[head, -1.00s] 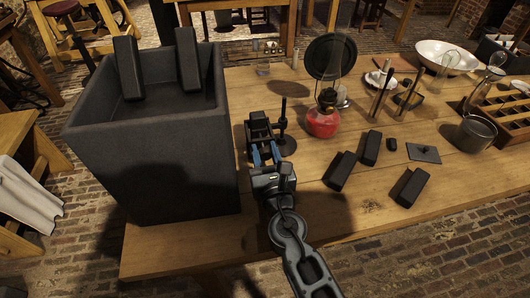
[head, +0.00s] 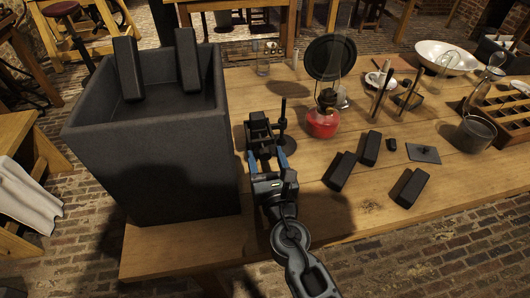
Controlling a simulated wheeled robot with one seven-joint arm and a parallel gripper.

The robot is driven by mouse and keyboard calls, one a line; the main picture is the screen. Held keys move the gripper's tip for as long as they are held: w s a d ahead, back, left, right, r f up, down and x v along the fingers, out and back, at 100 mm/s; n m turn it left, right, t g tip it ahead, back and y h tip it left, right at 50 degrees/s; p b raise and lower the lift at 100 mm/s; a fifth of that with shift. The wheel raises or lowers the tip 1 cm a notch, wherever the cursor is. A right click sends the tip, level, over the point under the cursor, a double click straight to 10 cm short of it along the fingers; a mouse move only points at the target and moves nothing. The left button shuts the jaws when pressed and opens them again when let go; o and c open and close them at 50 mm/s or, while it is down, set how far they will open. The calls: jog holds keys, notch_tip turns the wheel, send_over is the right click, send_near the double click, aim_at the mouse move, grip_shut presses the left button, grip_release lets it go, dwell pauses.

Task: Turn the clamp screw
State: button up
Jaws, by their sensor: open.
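A black stand (head: 283,122) with an upright rod and a round base is on the wooden table, just right of the big dark jar. A black blocky piece (head: 259,127) is close to the rod on its left and may be the clamp; I cannot tell if they are joined. I cannot make out the clamp screw clearly. My gripper (head: 267,155) is at the near side of this piece, its blue fingers spread apart. Nothing is visibly held between them. The gripper and arm hide part of the table in front.
The big dark jar (head: 150,150) stands close on the left, with two black bars leaning out. A red oil lamp (head: 322,122) stands right of the stand. Several black blocks (head: 411,187) lie on the table (head: 330,210) to the right. A small pot (head: 475,134) is farther right.

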jog(key=v, duration=0.6)
dwell(0.5)
